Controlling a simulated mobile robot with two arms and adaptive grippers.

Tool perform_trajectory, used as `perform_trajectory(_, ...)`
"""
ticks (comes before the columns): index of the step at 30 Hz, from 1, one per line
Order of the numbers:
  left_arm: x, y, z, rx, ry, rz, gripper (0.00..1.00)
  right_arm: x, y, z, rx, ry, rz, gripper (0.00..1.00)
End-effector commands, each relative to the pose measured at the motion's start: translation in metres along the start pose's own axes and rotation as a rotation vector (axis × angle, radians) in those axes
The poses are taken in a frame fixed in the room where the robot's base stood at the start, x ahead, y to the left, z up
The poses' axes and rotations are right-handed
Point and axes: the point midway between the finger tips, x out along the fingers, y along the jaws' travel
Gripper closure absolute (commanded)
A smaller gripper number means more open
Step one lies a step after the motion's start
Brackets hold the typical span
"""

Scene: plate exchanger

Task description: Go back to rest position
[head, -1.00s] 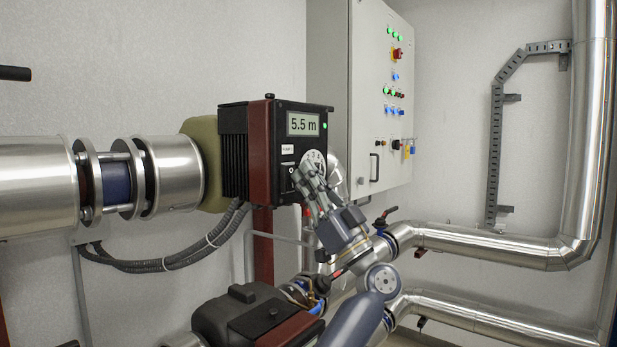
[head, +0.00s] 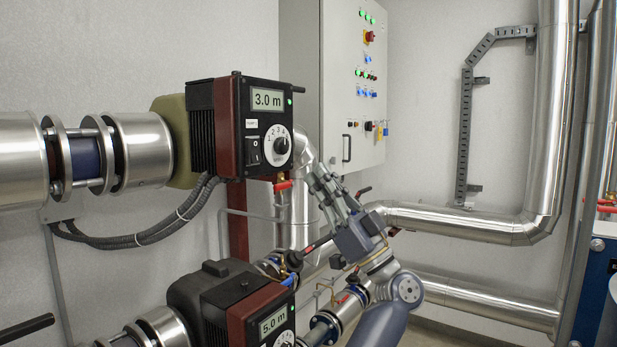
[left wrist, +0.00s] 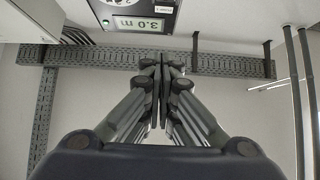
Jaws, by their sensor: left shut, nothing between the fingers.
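My left gripper (head: 322,180) is in the head view, just right of and below the upper pump controller (head: 265,125). It is shut and empty, pointing up and to the left, apart from the controller's dial (head: 277,146). The controller's display (head: 268,99) reads 3.0 m. In the left wrist view the left gripper's fingers (left wrist: 163,75) are together with nothing between them, and the display (left wrist: 137,24) shows near the top. My right gripper is in neither view.
A lower pump (head: 245,305) reads 5.0 m. Silver pipes (head: 460,222) run behind and right of my arm. A grey control cabinet (head: 352,85) hangs on the wall. A red-handled valve (head: 283,186) sits below the upper controller. A black bar (head: 25,328) shows at lower left.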

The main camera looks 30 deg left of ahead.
Motion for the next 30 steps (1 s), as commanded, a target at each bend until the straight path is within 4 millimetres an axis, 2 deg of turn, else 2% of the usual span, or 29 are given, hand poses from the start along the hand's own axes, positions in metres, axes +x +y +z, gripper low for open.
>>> perform_trajectory(8, -0.003, 0.0, 0.0, 0.001, -0.001, 0.0, 1.0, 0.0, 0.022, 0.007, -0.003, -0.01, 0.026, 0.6)
perform_trajectory(17, -0.003, 0.0, 0.0, 0.001, 0.0, 0.001, 1.0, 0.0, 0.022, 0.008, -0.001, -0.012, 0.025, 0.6)
perform_trajectory(20, -0.012, 0.009, 0.005, 0.001, 0.019, 0.031, 1.0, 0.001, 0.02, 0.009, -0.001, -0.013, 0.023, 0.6)
perform_trajectory(23, -0.041, 0.033, 0.02, -0.011, 0.074, 0.127, 1.0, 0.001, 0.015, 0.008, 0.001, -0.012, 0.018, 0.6)
perform_trajectory(25, -0.074, 0.057, 0.037, -0.028, 0.123, 0.236, 1.0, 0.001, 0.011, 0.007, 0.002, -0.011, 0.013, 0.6)
perform_trajectory(29, -0.152, 0.099, 0.079, -0.069, 0.183, 0.487, 1.0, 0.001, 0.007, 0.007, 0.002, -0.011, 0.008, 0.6)
perform_trajectory(30, -0.178, 0.109, 0.094, -0.081, 0.189, 0.565, 1.0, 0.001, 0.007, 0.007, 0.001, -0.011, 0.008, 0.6)
